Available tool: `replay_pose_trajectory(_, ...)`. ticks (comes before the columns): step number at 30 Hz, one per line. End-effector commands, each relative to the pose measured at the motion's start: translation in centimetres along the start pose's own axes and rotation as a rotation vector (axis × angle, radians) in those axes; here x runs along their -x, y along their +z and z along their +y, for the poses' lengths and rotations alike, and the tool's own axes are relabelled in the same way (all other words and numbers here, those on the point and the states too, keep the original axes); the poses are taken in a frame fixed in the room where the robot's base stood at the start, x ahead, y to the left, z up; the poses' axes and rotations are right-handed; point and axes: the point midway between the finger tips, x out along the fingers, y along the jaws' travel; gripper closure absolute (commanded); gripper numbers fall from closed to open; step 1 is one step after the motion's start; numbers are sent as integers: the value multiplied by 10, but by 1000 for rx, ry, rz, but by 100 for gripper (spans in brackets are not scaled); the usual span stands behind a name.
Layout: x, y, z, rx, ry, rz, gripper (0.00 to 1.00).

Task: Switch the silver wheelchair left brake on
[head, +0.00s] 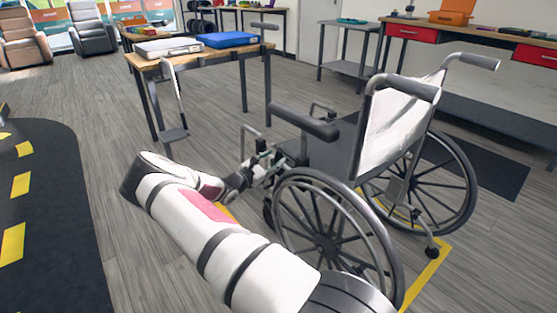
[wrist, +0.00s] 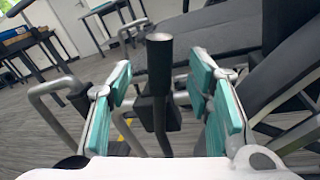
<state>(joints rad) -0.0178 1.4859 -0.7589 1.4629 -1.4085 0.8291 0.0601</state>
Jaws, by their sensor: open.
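The silver wheelchair (head: 392,128) stands at the right in the head view, facing left, with its left large wheel (head: 325,245) nearest me. My gripper (head: 262,160) is at the front of that near side, by the frame ahead of the wheel. In the wrist view, a dark upright brake lever (wrist: 160,70) with a thick cylindrical top stands between the teal finger pads of my open gripper (wrist: 161,90). A gap shows on each side of the lever's top, and neither pad visibly grips it. In the head view my gripper hides the lever.
A wooden-topped table (head: 190,58) with a silver case and a blue case stands behind at left. A workbench (head: 470,38) with red drawers runs along the back right. A dark track (head: 45,200) with yellow dashes lies at the far left.

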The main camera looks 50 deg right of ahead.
Motion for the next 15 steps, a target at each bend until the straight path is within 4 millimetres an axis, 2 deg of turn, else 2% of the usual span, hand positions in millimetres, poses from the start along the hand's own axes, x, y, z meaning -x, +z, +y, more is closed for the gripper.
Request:
replay_pose_trajectory(3,-18,-1,-1,-1,-1,0,54)
replay_pose_trajectory(6,-27,-1,0,-1,-1,0,54)
replay_pose_trajectory(15,-35,0,0,0,1,0,54)
